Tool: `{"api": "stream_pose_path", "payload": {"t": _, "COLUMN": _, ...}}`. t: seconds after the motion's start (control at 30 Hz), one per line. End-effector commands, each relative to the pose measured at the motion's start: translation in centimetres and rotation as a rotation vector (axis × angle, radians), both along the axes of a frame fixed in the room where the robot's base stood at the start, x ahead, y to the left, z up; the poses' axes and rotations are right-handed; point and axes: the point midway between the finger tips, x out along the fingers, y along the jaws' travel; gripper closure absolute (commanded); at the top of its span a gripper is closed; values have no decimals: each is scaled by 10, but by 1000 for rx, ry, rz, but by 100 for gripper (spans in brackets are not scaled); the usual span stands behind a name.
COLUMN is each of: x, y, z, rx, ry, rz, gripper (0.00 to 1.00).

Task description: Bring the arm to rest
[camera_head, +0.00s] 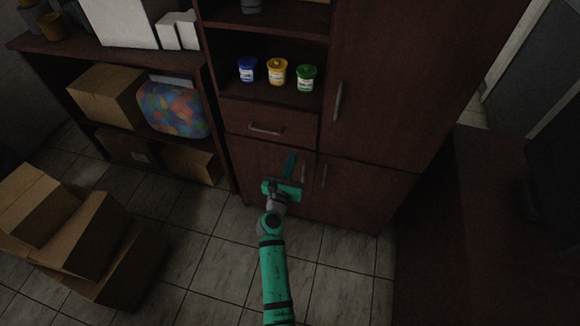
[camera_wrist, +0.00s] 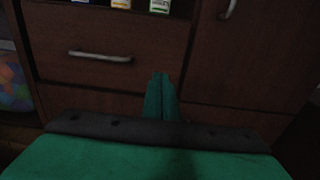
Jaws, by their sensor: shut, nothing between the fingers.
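My arm reaches forward from the bottom of the head view, a green arm with dark bands. My gripper (camera_head: 290,163) is at its end, in front of the lower doors of a dark brown cabinet (camera_head: 388,190). Its two green fingers are together with nothing between them. In the wrist view the shut fingers of my gripper (camera_wrist: 160,95) point at the cabinet front, below the drawer handle (camera_wrist: 100,56). I cannot tell how close the fingertips are to the doors.
Blue (camera_head: 247,70), yellow (camera_head: 277,72) and green (camera_head: 306,78) jars stand on the open cabinet shelf. Cardboard boxes (camera_head: 75,230) are stacked on the floor at left. A shelf unit (camera_head: 110,52) holds boxes and a colourful bag (camera_head: 173,108). Tiled floor (camera_head: 215,262) is clear around my arm.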

Motion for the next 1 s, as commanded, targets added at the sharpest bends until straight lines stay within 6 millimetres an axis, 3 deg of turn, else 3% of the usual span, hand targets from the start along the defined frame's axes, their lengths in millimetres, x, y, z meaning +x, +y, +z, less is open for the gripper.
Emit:
{"api": "stream_pose_path", "payload": {"t": 0.2, "x": -23, "y": 3, "z": 0, "rx": 0, "ry": 0, "rz": -4, "gripper": 100}}
{"api": "stream_pose_path", "payload": {"t": 0.5, "x": -28, "y": 9, "z": 0, "rx": 1, "ry": 0, "rz": 2, "gripper": 100}}
{"api": "stream_pose_path", "payload": {"t": 0.63, "x": -38, "y": 13, "z": -9, "rx": 49, "ry": 3, "rz": 18, "gripper": 100}}
{"api": "stream_pose_path", "payload": {"t": 0.77, "x": -72, "y": 9, "z": -34, "rx": 216, "ry": 8, "rz": 44, "gripper": 100}}
{"api": "stream_pose_path", "payload": {"t": 1.0, "x": -166, "y": 2, "z": -77, "rx": 711, "ry": 8, "rz": 71, "gripper": 100}}
